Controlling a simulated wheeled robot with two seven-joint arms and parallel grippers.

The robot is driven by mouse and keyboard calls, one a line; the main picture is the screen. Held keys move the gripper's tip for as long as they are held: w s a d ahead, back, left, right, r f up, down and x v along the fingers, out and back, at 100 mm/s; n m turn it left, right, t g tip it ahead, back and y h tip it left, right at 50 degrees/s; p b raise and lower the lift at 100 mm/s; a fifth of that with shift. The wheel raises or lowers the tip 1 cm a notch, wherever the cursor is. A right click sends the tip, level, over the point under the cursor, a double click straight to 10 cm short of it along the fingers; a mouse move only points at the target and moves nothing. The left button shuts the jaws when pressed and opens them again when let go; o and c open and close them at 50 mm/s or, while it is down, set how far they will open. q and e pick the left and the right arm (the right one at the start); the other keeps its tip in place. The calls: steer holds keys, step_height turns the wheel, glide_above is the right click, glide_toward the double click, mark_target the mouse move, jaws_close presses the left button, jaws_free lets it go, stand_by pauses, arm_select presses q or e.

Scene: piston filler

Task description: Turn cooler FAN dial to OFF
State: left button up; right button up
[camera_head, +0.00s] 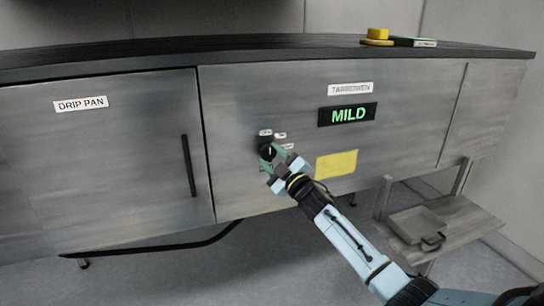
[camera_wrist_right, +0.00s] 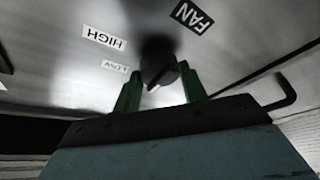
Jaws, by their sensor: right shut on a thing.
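The black FAN dial (camera_head: 267,149) is on the grey front panel of the cooler, among small white labels. In the right wrist view the dial (camera_wrist_right: 157,66) sits between the green fingertips, with labels FAN (camera_wrist_right: 192,17), HIGH (camera_wrist_right: 104,38) and LOW (camera_wrist_right: 115,66) upside down around it. No OFF label can be read. My right gripper (camera_head: 272,157) is shut on the dial; it also shows in the right wrist view (camera_wrist_right: 158,88). The dial's pointer direction cannot be told clearly. My left gripper is not in view.
A green MILD display (camera_head: 347,114) and a yellow note (camera_head: 336,164) are on the panel to the right. A DRIP PAN door with a black vertical handle (camera_head: 188,166) is at left. A low shelf with a grey pan (camera_head: 418,223) stands at lower right.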

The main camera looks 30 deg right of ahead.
stand_by(0.3)
steer(key=o, duration=1)
steer(key=shift+s, duration=0.1)
steer(key=b+v, duration=0.2)
steer(key=v, duration=1.1)
steer(key=shift+s, duration=0.15)
steer(key=shift+f, duration=0.1)
